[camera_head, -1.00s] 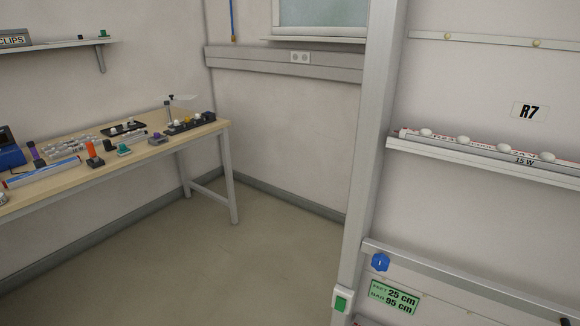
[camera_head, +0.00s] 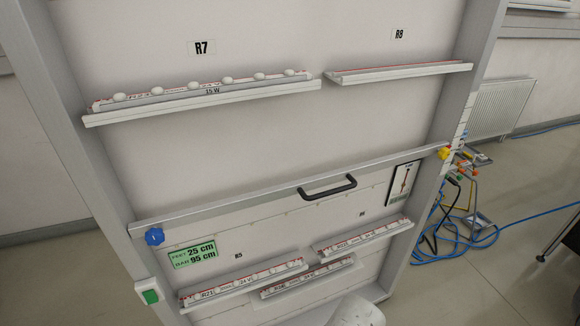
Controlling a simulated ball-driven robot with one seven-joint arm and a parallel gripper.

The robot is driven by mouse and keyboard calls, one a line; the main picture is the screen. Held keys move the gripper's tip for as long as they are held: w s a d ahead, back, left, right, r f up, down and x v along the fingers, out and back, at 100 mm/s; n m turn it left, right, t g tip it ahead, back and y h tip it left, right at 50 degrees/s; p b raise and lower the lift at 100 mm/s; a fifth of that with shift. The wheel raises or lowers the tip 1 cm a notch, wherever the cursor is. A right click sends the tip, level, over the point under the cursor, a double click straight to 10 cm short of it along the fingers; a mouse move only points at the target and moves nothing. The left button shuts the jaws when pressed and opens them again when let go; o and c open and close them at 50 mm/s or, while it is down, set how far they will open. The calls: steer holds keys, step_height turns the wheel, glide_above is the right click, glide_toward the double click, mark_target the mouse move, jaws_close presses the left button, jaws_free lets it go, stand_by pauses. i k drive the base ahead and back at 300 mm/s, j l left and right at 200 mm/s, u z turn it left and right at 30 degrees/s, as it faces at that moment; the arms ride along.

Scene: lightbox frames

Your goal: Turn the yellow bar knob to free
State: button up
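The yellow knob (camera_head: 444,153) sits at the right end of the grey bar (camera_head: 250,203), on the right upright of the lightbox frame. It is small in this view, and I cannot tell which way it is turned. A blue knob (camera_head: 154,237) sits at the left end of the same bar. A black handle (camera_head: 328,187) is fixed on the bar between them. My gripper is not in view; a white rounded part of my own body shows at the bottom edge.
Ledges with labelled strips, R7 (camera_head: 205,105) and R8 (camera_head: 400,72), are above the bar; more strips are below. A green switch (camera_head: 150,297) is at lower left. Blue cables (camera_head: 480,240) and small fittings lie right of the frame, by a radiator (camera_head: 500,108).

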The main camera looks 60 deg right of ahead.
mark_target(443, 153)
steer(key=z, duration=1.85)
